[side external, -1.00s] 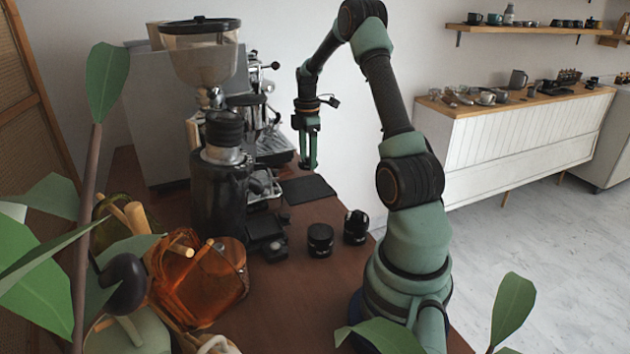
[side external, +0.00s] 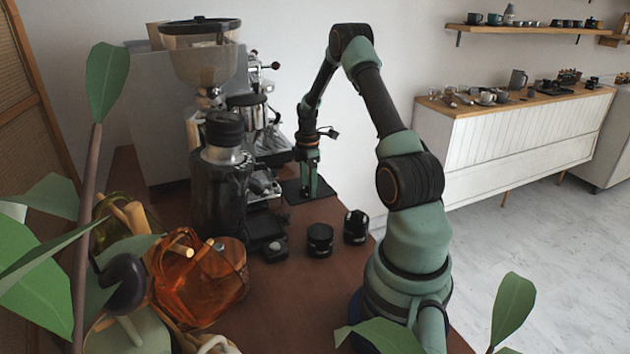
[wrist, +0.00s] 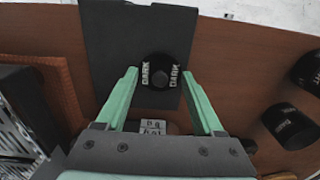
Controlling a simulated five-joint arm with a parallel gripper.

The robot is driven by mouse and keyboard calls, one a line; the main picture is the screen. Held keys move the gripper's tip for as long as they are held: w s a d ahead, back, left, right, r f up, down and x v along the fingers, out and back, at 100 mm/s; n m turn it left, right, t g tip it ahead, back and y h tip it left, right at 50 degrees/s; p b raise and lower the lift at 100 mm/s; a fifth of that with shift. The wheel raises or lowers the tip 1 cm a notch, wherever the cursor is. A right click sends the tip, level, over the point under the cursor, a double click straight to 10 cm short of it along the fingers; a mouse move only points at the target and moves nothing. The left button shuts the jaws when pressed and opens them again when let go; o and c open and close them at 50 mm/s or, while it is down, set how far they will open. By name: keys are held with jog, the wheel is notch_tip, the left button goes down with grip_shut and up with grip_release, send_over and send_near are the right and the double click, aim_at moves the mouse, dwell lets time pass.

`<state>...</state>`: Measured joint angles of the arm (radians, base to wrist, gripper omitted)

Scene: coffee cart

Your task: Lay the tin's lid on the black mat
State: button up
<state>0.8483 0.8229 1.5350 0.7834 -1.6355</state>
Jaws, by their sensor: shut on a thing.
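The lid (wrist: 160,62) is round and black with white DARK lettering and a central knob. In the wrist view it sits between the fingertips of my gripper (wrist: 160,76), which is shut on it. The black mat (wrist: 112,40) lies behind the lid there. In the side view my gripper (side external: 308,192) is low over the mat (side external: 292,195); the lid is not distinguishable there, and I cannot tell if it touches the mat. Two black tins (side external: 320,240) (side external: 356,227) stand nearer the camera; they also show at the right of the wrist view (wrist: 290,126) (wrist: 311,71).
The coffee grinder (side external: 222,185) and espresso machine (side external: 270,140) stand left of and behind the mat. An orange glass vessel (side external: 215,285) and plant leaves fill the near left. The counter (side external: 300,300) is clear in front of the tins.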

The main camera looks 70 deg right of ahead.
aim_at(308, 185)
jog(key=shift+f, duration=0.1)
jog(key=o, duration=1.3)
notch_tip(308, 185, up, 12)
jog(key=s+a+r+m, duration=0.2)
jog(key=a, duration=0.8)
jog(key=s+a+r+m, duration=0.2)
jog(key=a+m, duration=0.1)
jog(key=a, duration=0.7)
jog(key=s+a+r+m, duration=0.2)
jog(key=a+r, duration=0.1)
jog(key=a, duration=0.7)
jog(key=w+a+r+m+t, duration=0.2)
jog(key=w+a+r+t, duration=0.1)
jog(key=a+r+t, duration=0.2)
jog(key=shift+a+t, duration=0.3)
jog(key=shift+a, duration=0.05)
